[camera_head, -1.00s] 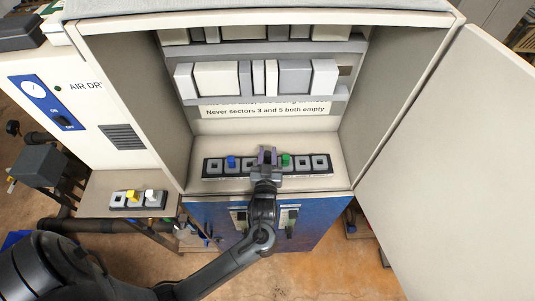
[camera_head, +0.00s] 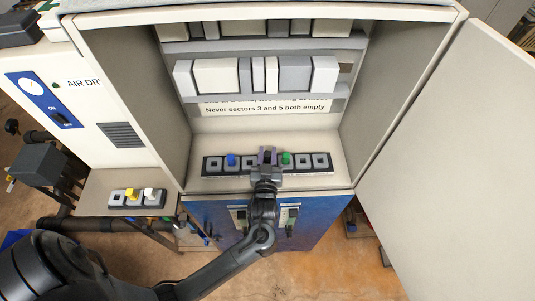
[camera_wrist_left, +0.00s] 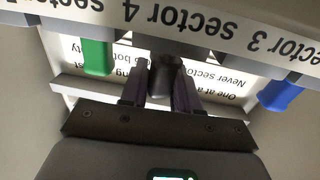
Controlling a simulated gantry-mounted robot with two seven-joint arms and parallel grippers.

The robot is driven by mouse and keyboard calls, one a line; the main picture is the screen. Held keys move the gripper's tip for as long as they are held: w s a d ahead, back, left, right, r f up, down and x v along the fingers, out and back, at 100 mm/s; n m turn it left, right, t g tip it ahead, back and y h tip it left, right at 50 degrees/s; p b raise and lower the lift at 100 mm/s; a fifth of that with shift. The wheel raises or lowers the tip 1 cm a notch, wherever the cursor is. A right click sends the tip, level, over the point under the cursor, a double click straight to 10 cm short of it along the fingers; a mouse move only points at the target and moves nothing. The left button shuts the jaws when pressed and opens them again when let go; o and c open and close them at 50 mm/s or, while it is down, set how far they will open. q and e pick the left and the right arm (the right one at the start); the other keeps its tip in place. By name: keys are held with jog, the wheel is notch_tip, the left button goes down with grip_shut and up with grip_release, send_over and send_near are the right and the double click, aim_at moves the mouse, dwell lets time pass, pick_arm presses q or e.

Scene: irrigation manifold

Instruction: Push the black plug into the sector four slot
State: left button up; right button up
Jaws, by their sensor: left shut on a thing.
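My left gripper (camera_head: 267,156) is shut on the black plug (camera_wrist_left: 163,76), which shows between its two fingers in the left wrist view. The gripper is over the slot strip (camera_head: 202,172) on the cabinet floor, between the blue plug (camera_head: 231,160) and the green plug (camera_head: 285,159). In the left wrist view the "sector 4" and "sector 3" labels appear upside down, with the green plug (camera_wrist_left: 97,58) left of the black one and the blue plug (camera_wrist_left: 283,94) right. The gripper hides the slot under the black plug; I cannot tell how deep the plug is. My right gripper is out of view.
Cabinet side walls and the open door (camera_head: 435,120) flank the strip. A sign (camera_head: 265,107) on the back wall reads "Never sectors 3 and 5 both empty". A small rack (camera_head: 117,204) with yellow (camera_head: 132,194) and white (camera_head: 150,195) plugs sits outside at left.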

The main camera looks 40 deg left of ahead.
pick_arm(q)
jog(key=shift+f, duration=0.3)
jog(key=o, duration=0.7)
jog(key=shift+o, duration=0.2)
jog(key=shift+p+v, duration=0.5)
jog(key=shift+v, duration=0.9)
jog(key=p+v, duration=0.2)
jog(key=v, duration=0.6)
jog(key=shift+s, duration=0.1)
